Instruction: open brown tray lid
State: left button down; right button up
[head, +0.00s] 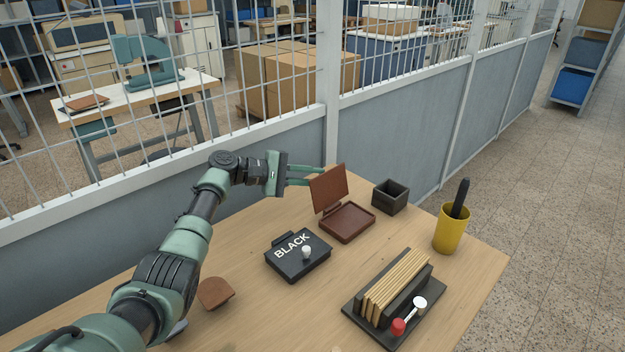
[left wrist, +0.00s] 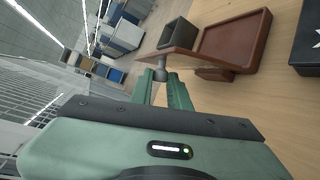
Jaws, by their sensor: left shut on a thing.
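The brown tray (head: 347,237) sits on the wooden table, with its shallow inside uncovered. Its lid (head: 329,190) stands raised, roughly upright, at the tray's left rear edge. My left gripper (head: 316,175) is behind the lid, with its green fingers shut on the lid's knob. In the left wrist view, the fingers (left wrist: 165,76) close around the small grey knob (left wrist: 164,62) on the lid (left wrist: 196,60), which shows nearly edge-on beside the open tray (left wrist: 235,42). The fingertips are partly hidden by the lid in the head view. My right gripper is not in view.
A black box marked BLACK (head: 298,262) with a pale knob is left of the tray. A small dark open box (head: 390,196) and a yellow cup (head: 449,232) stand right. A rack (head: 387,308) is in front; a brown rounded piece (head: 215,292) lies near my arm. A mesh fence stands behind.

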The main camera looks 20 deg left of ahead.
pick_arm(q)
jog(key=shift+w+a+f, duration=0.1)
jog(key=shift+a+f, duration=0.05)
dwell(0.4)
jog(key=c, duration=1.3)
grip_release()
jog(key=shift+c, duration=0.2)
jog(key=b+v, duration=0.1)
jog(key=v, duration=0.6)
jog(key=shift+s+a+b, duration=0.25)
jog(key=shift+a+b, duration=0.05)
jog(key=shift+a, duration=0.05)
